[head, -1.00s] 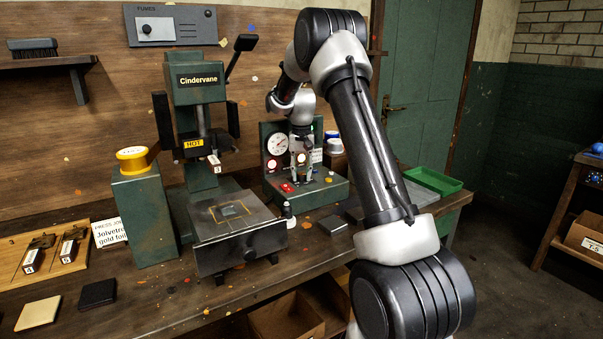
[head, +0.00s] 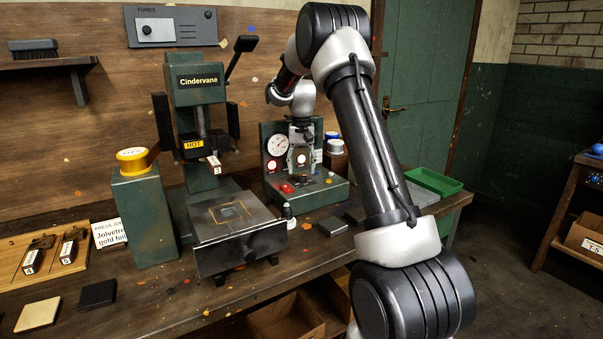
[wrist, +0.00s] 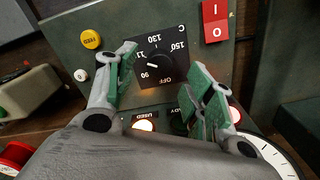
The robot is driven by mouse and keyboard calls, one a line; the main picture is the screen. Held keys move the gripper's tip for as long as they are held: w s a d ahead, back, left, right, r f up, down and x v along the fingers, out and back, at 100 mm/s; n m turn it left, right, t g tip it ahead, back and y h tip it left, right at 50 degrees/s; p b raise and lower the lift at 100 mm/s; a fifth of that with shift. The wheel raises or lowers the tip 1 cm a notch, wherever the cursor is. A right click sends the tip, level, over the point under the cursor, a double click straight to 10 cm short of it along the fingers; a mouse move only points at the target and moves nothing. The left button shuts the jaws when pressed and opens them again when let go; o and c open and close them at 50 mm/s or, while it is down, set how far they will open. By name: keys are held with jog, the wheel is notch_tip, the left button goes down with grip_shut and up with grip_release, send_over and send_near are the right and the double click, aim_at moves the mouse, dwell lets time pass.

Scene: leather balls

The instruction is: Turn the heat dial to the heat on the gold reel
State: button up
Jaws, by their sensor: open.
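The heat dial is a black plate with a dark knob (wrist: 161,60), marked OFF, 90, 11-something, 130 and 150 in the wrist view. Its white pointer mark lies on the side towards 90 and 11-something; the exact setting is hard to tell. My gripper (wrist: 165,76) is open, with one green-padded finger on each side of the dial, and holds nothing. In the head view my gripper (head: 302,172) is in front of the green control box, and the dial is hidden there. The gold reel (head: 132,160) sits on a green post at left; its top label is too small to read.
A red I/O switch (wrist: 215,22), a yellow button (wrist: 91,39) and a lit lamp (wrist: 144,124) surround the dial. A round gauge (head: 277,146) is on the control box (head: 325,190). The Cindervane press (head: 197,85), marked HOT, stands to the left.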

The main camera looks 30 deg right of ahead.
aim_at(301, 175)
notch_tip(301, 175, up, 9)
dwell(0.7)
jog(key=s+f+n, duration=0.2)
jog(key=s+f, duration=0.2)
jog(key=s+a+r+n+t, duration=0.1)
jog(key=s+a+r, duration=0.1)
jog(key=s, duration=1)
jog(key=s+a+r+n+t, duration=0.1)
jog(key=s+a+r+t, duration=0.1)
jog(key=s, duration=1)
jog(key=s+a+r+n+t, duration=0.1)
jog(key=s+a+r, duration=0.2)
jog(key=s, duration=0.9)
jog(key=a, duration=0.3)
jog(key=shift+s+r+n, duration=0.25)
jog(key=shift+r+n, duration=0.05)
jog(key=shift+r, duration=0.05)
jog(key=shift+c, duration=0.4)
